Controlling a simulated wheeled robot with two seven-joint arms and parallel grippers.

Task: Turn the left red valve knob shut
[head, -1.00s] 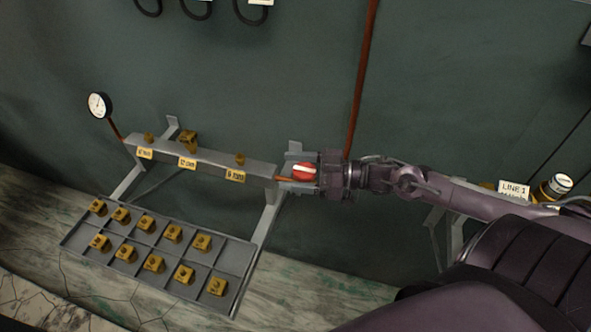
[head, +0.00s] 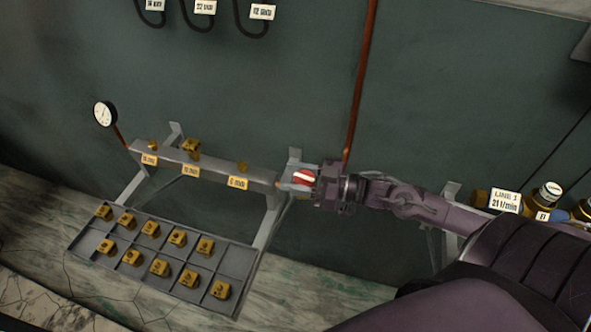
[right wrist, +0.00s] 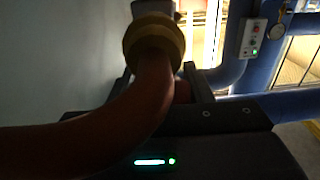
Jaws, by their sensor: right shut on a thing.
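The red valve knob (head: 305,174) with a white stripe sits at the right end of the grey manifold bar (head: 215,168) in the head view. My right gripper (head: 302,180) reaches it from the right and is shut on it, its fingers around the knob. In the right wrist view the two fingers of my right gripper (right wrist: 162,85) stand either side of a dark copper pipe with a brass collar (right wrist: 153,38). The pipe hides most of the space between the fingers, so the knob is not clear there. My left gripper is not in view.
A vertical copper pipe (head: 361,90) rises just behind the gripper. A gauge (head: 104,114) stands at the bar's left end. A grey tray (head: 235,305) of brass fittings lies below on the bench. Labelled fittings (head: 548,193) stand at the right. Labelled hoses hang above.

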